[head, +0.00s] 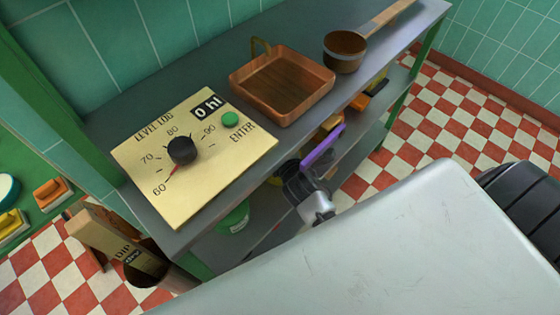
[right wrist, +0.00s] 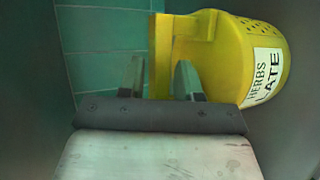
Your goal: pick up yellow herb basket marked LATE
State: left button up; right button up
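The yellow herb basket (right wrist: 225,50) lies sideways in the tilted right wrist view, its white label (right wrist: 262,77) reading HERBS LATE. A flat yellow handle (right wrist: 160,45) stands out from its side. My right gripper (right wrist: 160,68) is open, with one finger on each side of the handle; the left finger shows a gap to it, and I cannot tell whether the right finger touches. My left gripper is not in view.
The grey counter (head: 215,75) holds a LEVEL LOG dial panel (head: 205,185), a copper tray (head: 284,80) and a copper pan (head: 345,50). A green tub (head: 233,217) stands below. Grey surfaces flank the right wrist view, with green tiles (right wrist: 105,45) behind.

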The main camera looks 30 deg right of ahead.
jog(key=shift+w+d+f, duration=0.2)
jog(key=shift+w+f, duration=0.05)
jog(key=shift+w, duration=0.4)
grip_shut()
jog(key=shift+s+a+f, duration=0.15)
jog(key=shift+s+f, duration=0.05)
dwell(0.7)
